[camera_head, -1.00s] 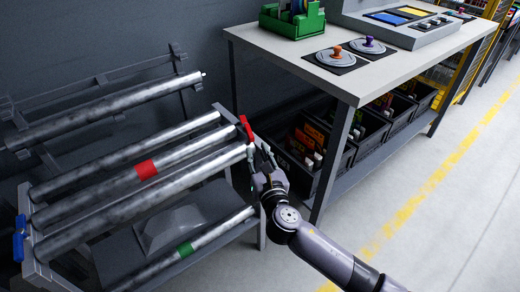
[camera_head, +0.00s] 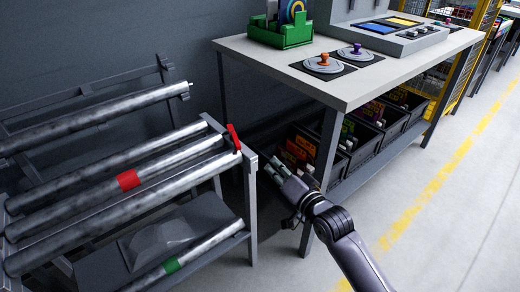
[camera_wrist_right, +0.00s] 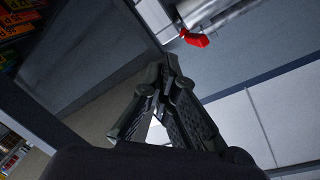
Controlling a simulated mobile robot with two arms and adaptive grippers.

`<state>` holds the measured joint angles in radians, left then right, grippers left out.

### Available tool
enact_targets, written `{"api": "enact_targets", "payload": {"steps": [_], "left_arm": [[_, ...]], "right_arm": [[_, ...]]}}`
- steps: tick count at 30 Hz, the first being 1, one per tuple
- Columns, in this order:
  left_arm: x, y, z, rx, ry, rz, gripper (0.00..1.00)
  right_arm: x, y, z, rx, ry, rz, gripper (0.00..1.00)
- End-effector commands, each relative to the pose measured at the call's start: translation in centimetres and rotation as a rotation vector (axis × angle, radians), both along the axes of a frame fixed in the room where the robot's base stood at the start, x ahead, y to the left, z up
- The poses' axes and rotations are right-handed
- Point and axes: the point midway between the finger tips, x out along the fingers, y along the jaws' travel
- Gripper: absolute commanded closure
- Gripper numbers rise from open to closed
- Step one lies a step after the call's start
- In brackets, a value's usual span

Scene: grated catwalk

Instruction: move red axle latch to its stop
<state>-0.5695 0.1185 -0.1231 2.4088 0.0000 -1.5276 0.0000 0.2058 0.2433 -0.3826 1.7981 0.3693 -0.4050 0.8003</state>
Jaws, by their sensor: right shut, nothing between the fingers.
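The red axle latch (camera_head: 234,137) is a small red lever on the right end of the roller rack. It stands up tilted, its top leaning left, by the ends of the rollers. In the right wrist view, the red latch (camera_wrist_right: 196,39) shows near the top, beside a metal roller end. My right gripper (camera_head: 274,167) is right of the rack's end post and apart from the latch. Its fingers are closed together and empty, and they also show in the right wrist view (camera_wrist_right: 164,70). My left gripper is not in view.
The rack holds metal rollers, one with a red band (camera_head: 129,180) and a lower one with a green band (camera_head: 171,265). A workbench (camera_head: 345,84) stands right of the rack, with dark bins (camera_head: 362,150) beneath. Open floor (camera_head: 440,215) lies to the right.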

Motion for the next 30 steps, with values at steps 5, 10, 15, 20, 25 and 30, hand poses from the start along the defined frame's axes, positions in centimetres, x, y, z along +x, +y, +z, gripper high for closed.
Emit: {"api": "enact_targets", "payload": {"steps": [5,10,15,20,25,30], "left_arm": [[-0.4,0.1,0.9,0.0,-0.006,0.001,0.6],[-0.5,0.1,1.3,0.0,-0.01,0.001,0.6],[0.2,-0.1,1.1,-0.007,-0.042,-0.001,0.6],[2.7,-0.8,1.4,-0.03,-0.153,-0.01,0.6],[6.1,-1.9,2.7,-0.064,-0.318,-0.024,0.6],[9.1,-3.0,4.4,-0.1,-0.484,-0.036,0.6]], "right_arm": [[-0.1,-1.0,1.1,0.481,0.178,-0.014,1.0],[0.0,-1.4,1.6,0.668,0.249,-0.015,1.0],[1.4,-0.8,1.7,0.685,0.253,-0.015,1.0],[3.6,0.4,1.6,0.682,0.253,-0.014,1.0],[5.9,1.6,1.6,0.679,0.253,-0.015,1.0],[8.1,2.8,1.6,0.68,0.254,-0.014,1.0]]}}
